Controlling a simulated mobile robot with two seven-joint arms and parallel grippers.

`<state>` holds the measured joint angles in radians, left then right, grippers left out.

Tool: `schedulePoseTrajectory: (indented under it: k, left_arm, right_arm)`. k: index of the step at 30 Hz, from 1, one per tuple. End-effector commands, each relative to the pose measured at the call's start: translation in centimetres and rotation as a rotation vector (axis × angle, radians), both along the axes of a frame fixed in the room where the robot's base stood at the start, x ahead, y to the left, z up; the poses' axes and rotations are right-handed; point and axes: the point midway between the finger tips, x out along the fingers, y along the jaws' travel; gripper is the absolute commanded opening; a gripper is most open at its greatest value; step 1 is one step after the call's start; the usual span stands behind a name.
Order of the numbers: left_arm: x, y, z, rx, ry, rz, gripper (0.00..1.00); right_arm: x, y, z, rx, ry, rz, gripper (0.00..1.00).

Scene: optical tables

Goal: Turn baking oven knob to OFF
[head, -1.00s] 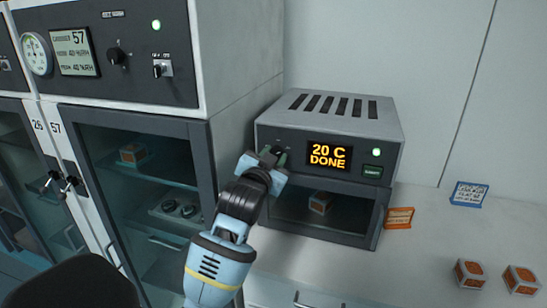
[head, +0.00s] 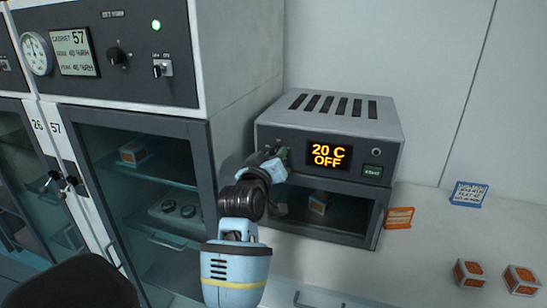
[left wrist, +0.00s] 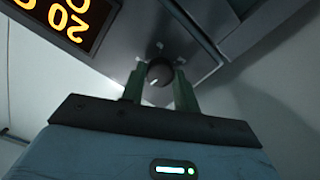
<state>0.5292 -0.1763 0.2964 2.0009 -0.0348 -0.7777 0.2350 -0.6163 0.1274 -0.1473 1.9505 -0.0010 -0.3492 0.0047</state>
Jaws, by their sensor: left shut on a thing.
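The baking oven (head: 330,120) is a grey box on the counter with vents on top. Its display (head: 329,155) reads "20 C OFF", and the round lamp at its upper right is dark. My left gripper (head: 282,158) is at the left of the oven's front panel and mostly hides the knob in the head view. In the left wrist view the dark round knob (left wrist: 159,73) with a white pointer mark sits between the two green fingers of my left gripper (left wrist: 158,92), which is shut on it. My right gripper is not in view.
A tall cabinet (head: 150,130) with glass door stands close on the left. An orange card (head: 398,219), a blue card (head: 469,194) and two orange-and-white boxes (head: 469,273) are on the counter at right. Counter between them is clear.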

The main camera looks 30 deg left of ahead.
Motion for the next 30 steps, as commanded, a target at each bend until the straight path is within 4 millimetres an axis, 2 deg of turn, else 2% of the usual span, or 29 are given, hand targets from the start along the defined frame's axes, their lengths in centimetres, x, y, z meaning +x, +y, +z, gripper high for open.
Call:
schedulePoseTrajectory:
  k: [9, 24, 25, 30]
  left_arm:
    - [0.02, -0.02, -0.02, -0.104, -0.024, 0.000, 0.07]
    - [0.01, -0.01, 0.01, -0.120, -0.029, -0.001, 0.07]
    - [0.01, -0.01, 0.01, -0.120, -0.029, -0.001, 0.33]
    - [0.00, 0.00, 0.01, -0.120, -0.029, 0.000, 0.52]
  right_arm:
    - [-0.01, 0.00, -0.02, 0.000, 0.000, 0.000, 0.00]
    - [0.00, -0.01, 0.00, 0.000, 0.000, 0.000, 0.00]
    - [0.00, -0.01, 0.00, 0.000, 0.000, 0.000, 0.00]
    - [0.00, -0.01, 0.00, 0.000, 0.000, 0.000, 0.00]
